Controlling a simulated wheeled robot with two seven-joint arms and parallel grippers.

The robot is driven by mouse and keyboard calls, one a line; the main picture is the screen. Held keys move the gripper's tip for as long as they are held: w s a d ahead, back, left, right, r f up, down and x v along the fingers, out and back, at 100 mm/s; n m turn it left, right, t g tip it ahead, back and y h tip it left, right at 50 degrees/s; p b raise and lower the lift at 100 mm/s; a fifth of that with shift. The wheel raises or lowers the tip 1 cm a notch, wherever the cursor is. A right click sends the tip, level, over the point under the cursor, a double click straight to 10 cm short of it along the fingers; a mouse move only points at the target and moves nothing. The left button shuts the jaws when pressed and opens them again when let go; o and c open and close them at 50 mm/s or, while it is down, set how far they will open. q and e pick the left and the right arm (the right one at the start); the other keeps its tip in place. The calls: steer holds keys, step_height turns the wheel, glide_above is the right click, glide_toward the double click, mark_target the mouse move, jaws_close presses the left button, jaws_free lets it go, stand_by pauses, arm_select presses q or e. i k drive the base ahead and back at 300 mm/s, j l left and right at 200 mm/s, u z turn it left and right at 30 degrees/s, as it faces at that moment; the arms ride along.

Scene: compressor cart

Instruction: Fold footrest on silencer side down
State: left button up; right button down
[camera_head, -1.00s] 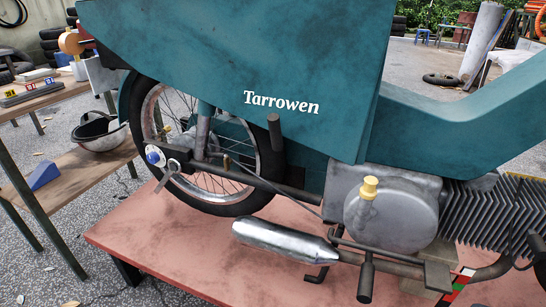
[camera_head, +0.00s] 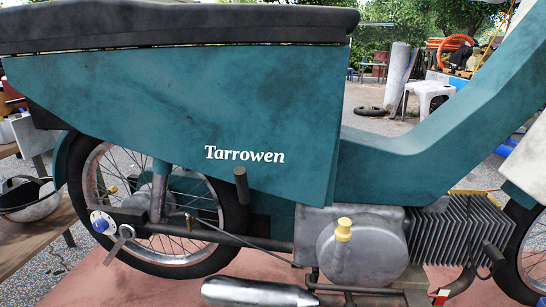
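A teal motorcycle (camera_head: 180,110) marked "Tarrowen" stands side-on. Its silver silencer (camera_head: 258,292) lies low at the bottom edge, partly cut off. A short dark peg (camera_head: 241,186), which looks like a footrest folded up, stands upright against the lower edge of the teal side panel, above the silencer. Its lower mount is hard to make out. Neither of my grippers is in view.
The motorcycle stands on a reddish platform (camera_head: 85,283). A yellow-capped engine cover (camera_head: 362,254) and cooling fins (camera_head: 456,237) are right of the peg. Open paved ground lies behind.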

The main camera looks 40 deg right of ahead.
mark_target(240, 174)
steer(key=i+j+z, duration=0.1)
steer(key=j+z, duration=0.2)
steer(key=z, duration=0.15)
steer(key=j+z, duration=0.65)
steer(key=z, duration=0.3)
steer(key=j+z, duration=0.45)
steer(key=k+l, duration=0.05)
steer(key=l, duration=0.05)
